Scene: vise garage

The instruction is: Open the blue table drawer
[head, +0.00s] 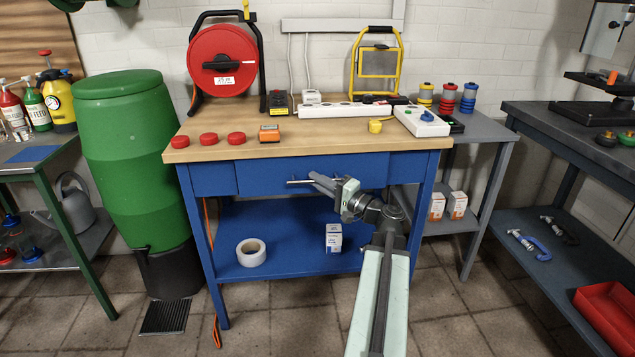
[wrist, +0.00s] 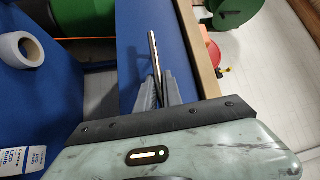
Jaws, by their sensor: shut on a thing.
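The blue table drawer (head: 262,177) sits under the wooden top of the blue workbench (head: 209,255). Its front looks flush with the bench frame, so it appears closed. A metal bar handle (head: 298,182) runs across the drawer front. My gripper (head: 318,180) reaches the handle from the front right and is shut on it. In the wrist view my gripper's two fingers (wrist: 159,88) close around the handle (wrist: 152,48), whose far end sticks out past the fingertips. The part of the handle between the fingers is hidden.
The bench's lower shelf holds a white tape roll (head: 251,252) and a small white box (head: 333,238). A green barrel (head: 130,165) stands close on the left. A grey side table (head: 482,128) stands at the right. The floor in front is clear.

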